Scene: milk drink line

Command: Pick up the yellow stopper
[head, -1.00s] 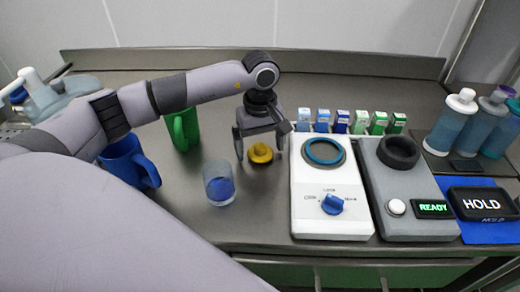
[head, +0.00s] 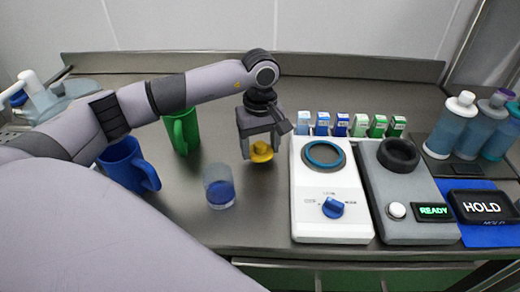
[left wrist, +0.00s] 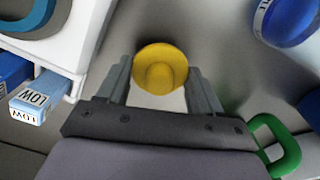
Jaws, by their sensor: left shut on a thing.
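The yellow stopper (head: 261,152) is a round disc with a knob on top, on or just above the steel counter left of the white machine. My left gripper (head: 259,150) comes down over it from above and is shut on it. In the left wrist view the stopper (left wrist: 160,70) sits between the two fingertips (left wrist: 160,82). I cannot tell whether its underside touches the counter. My right gripper is not in view.
A clear cup with blue contents (head: 219,188) stands left of the stopper. The white machine (head: 329,205) is close on the right, with a grey machine (head: 405,200) beyond. Green (head: 183,130) and blue (head: 127,165) mugs stand left. Several small cartons (head: 341,124) line the back.

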